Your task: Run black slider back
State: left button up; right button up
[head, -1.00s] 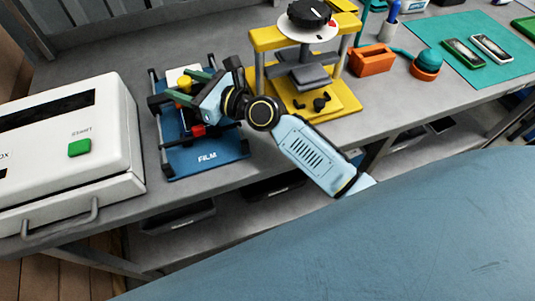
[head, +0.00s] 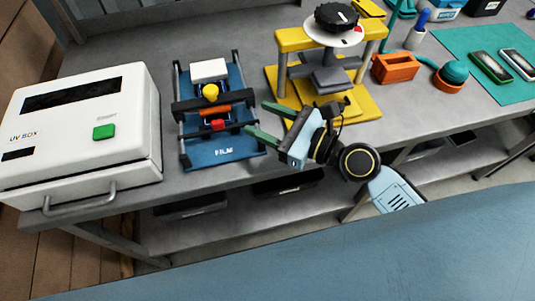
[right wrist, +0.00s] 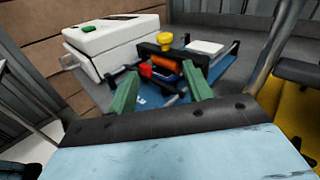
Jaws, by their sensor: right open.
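The black slider (head: 186,107) is a crossbar spanning the two rails of a blue film fixture (head: 225,154). A yellow knob (head: 211,92) stands on it, and an orange roller (head: 215,110) lies just in front of the bar. The slider also shows in the right wrist view (right wrist: 150,49), beyond the fingers. My right gripper (head: 256,117) is open and empty, to the right of the fixture and apart from the knob. Its green fingers also show in the right wrist view (right wrist: 160,72), pointing toward the fixture. My left gripper is out of view.
A white UV box (head: 75,125) stands left of the fixture. A white block (head: 208,70) sits at the fixture's back, a red piece (head: 218,125) near its front. A yellow press (head: 284,75) stands close behind my right gripper. An orange holder (head: 396,68) is farther right.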

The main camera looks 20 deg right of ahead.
jog(key=shift+s+a+f+n+g+p, duration=0.1)
jog(key=shift+f+n+g+p, duration=0.1)
jog(key=shift+n+p, duration=0.25)
jog(key=shift+s+f+n+g+p, duration=0.1)
jog(key=shift+n+g+p, duration=0.1)
jog(key=shift+n+p, duration=0.2)
jog(key=s+f+n+p, duration=0.1)
jog(key=s+n+g+p, duration=0.1)
jog(key=n+p, duration=0.1)
jog(key=s+f+n+g+h+p, duration=0.1)
jog(key=n, duration=0.1)
jog(key=shift+s+a+f+p, duration=0.1)
jog(key=shift+a+f+p, duration=0.25)
jog(key=shift+s+a+f+n+g+p, duration=0.15)
jog(key=shift+s+f+n+g+p, duration=0.2)
jog(key=shift+s+n, duration=0.2)
jog(key=shift+s+a+f+n+g+p, duration=0.15)
jog(key=shift+s+f+n+p, duration=0.1)
jog(key=shift+s+n+p, duration=0.25)
jog(key=shift+f, duration=0.1)
